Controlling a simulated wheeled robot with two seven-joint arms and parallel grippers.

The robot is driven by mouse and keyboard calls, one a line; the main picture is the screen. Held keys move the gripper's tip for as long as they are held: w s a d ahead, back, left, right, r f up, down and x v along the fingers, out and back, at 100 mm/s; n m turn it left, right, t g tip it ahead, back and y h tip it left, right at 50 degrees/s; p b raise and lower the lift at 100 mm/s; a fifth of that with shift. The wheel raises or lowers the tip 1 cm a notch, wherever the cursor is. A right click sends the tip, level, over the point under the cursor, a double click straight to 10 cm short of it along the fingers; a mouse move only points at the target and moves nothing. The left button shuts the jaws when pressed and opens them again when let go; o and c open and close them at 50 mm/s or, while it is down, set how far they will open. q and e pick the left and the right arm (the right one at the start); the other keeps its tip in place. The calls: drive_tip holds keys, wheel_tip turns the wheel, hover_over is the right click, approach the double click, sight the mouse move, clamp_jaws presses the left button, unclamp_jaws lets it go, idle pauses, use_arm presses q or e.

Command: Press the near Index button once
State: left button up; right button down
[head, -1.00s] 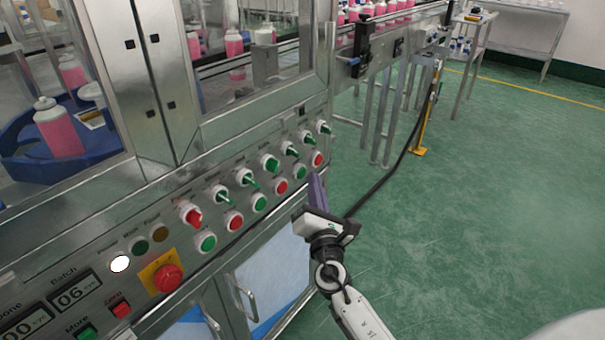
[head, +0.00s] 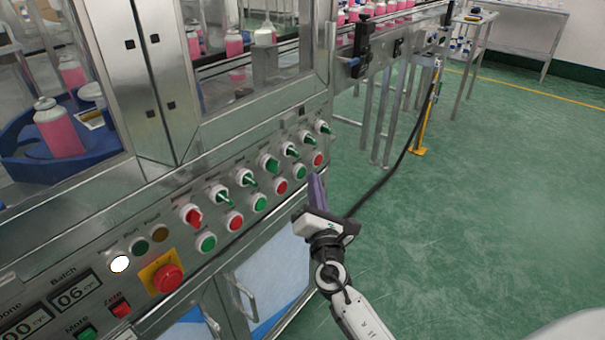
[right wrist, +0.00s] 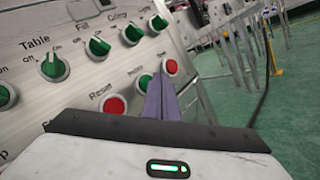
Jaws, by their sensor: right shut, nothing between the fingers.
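The control panel (head: 190,262) carries a lower row of alternating green and red push buttons. I cannot read an Index label in either view. In the right wrist view a green button (right wrist: 144,83) sits just left of my fingertips, partly hidden by them. A red button (right wrist: 115,106) beside the word Reset is to its left, and another red button (right wrist: 171,66) is just beyond the fingertips. My right gripper (head: 317,192) has its purple fingers shut and empty, pointing towards the right end of this row; contact cannot be told. My left gripper is not in view.
Several green selector knobs (head: 269,165) stick out above the buttons. A red emergency knob (head: 168,278) on a yellow plate is further left. Cabinet doors with handles (head: 246,300) lie below. The green floor (head: 480,200) to the right is open.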

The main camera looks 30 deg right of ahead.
idle(0.5)
drive_tip(key=shift+w, duration=0.15)
drive_tip(key=shift+w+a, duration=0.2)
drive_tip(key=shift+w, duration=0.05)
drive_tip(key=shift+w+a+b, duration=0.15)
drive_tip(key=shift+w+b, duration=0.15)
drive_tip(key=shift+w, duration=0.05)
idle(0.7)
drive_tip(key=shift+s, duration=0.1)
drive_tip(key=shift+s+d, duration=0.35)
drive_tip(key=shift+s, duration=0.4)
drive_tip(key=s, duration=0.1)
drive_tip(key=s+d, duration=0.1)
drive_tip(key=s, duration=0.1)
drive_tip(key=s+d, duration=0.1)
drive_tip(key=shift+s+p, duration=0.2)
drive_tip(key=shift+p, duration=0.15)
